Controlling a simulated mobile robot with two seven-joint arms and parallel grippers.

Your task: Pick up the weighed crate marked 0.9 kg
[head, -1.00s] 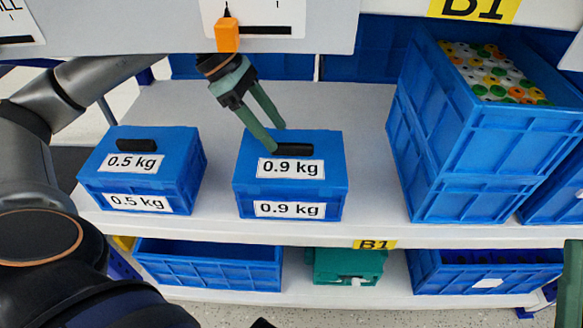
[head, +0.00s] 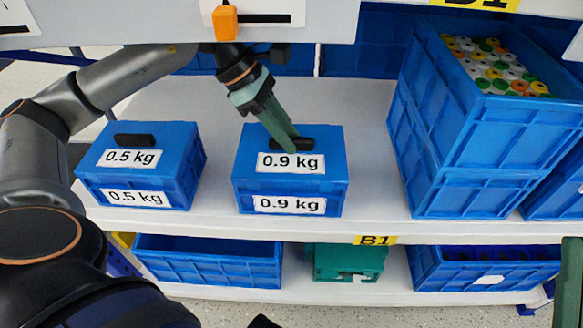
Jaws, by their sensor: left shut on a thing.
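The blue crate marked 0.9 kg (head: 242,173) stands upright on the middle shelf, with white labels on its lid and front. Its black handle (head: 306,144) is on top of the lid. The fingers cover part of the handle. The crate appears to rest on the shelf. A green finger of my right gripper (head: 571,283) shows at the lower right edge; the rest is out of view.
A blue crate marked 0.5 kg (head: 186,170) stands to the left. A tall blue bin (head: 462,190) with colourful round items stands to the right. A shelf panel with an orange slider (head: 225,23) hangs close above my left wrist. Lower bins (head: 208,262) sit below.

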